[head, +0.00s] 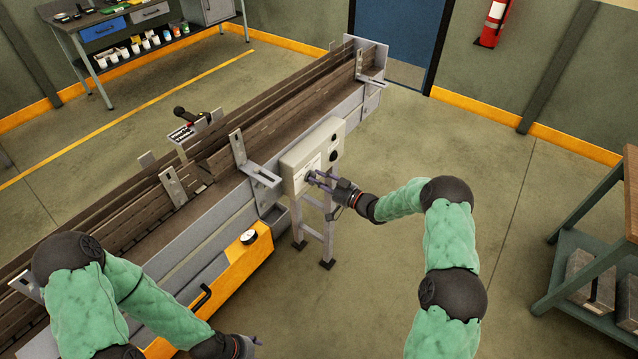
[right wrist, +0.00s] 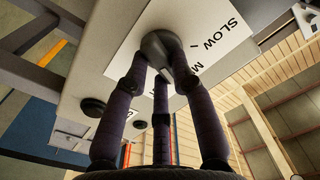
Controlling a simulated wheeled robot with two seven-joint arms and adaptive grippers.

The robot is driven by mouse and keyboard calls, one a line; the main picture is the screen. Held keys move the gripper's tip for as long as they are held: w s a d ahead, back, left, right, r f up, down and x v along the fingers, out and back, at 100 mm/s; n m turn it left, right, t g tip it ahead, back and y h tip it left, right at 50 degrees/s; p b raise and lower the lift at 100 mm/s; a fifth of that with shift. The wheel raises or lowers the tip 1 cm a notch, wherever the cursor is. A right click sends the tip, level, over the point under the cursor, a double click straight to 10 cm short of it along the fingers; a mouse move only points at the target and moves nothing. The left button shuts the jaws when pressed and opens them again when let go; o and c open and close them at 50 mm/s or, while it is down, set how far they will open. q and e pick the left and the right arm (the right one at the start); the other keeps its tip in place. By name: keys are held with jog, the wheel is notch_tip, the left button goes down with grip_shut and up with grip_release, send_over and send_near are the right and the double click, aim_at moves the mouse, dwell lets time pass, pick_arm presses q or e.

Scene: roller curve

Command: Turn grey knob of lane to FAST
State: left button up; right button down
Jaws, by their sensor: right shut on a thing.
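The grey knob (right wrist: 160,45) sits on a white label plate (right wrist: 205,35) on the front of the control box. The word SLOW shows on the plate, with part of another word starting with M beside it. FAST is not visible. My right gripper (right wrist: 163,65) has its fingers closed around the knob. In the head view, my right gripper (head: 318,179) reaches the face of the pale control box (head: 298,160) from the right, and its fingers hide most of the knob. My left gripper (head: 250,342) is low near the bottom edge, away from the box; its fingers are too small to read.
The lane (head: 290,95) runs diagonally behind the box, with metal brackets along it. An orange cabinet (head: 235,265) with a gauge stands before it. Two dark buttons are on the box. A workbench (head: 140,25) is at back left, a cart (head: 600,250) at right. Floor is clear between.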

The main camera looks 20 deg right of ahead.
jog(key=shift+f+m+b, duration=0.15)
jog(key=shift+m+b, duration=0.6)
jog(key=shift+m, duration=1.75)
jog(key=c, duration=1)
grip_release()
jog(key=shift+d, duration=0.1)
jog(key=shift+c, duration=0.2)
jog(key=v, duration=1.2)
